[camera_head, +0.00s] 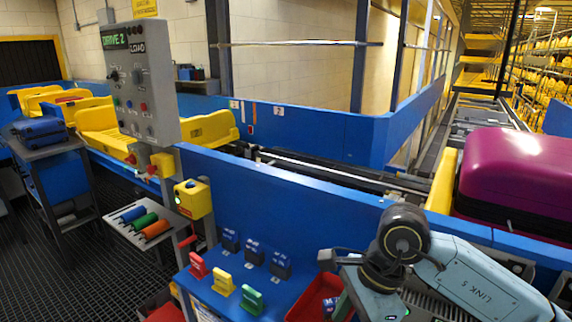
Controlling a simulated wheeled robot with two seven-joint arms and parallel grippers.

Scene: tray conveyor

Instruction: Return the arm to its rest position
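My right arm comes in from the lower right, with a pale blue link and a black round joint. My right gripper (333,280) seems to be at the end of this arm, over the right part of the blue bench (215,299). A grey finger-like piece points left there. The wrist hides most of the gripper, and I cannot tell whether it is open or shut. I see nothing held in it. My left arm and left gripper are not in view.
A red bin (312,299) lies close below the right wrist. Red, yellow (223,284) and green blocks and several blue ones stand on the bench. A control box (140,80) stands left. A purple suitcase (518,178) sits on the right, beyond the blue rail.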

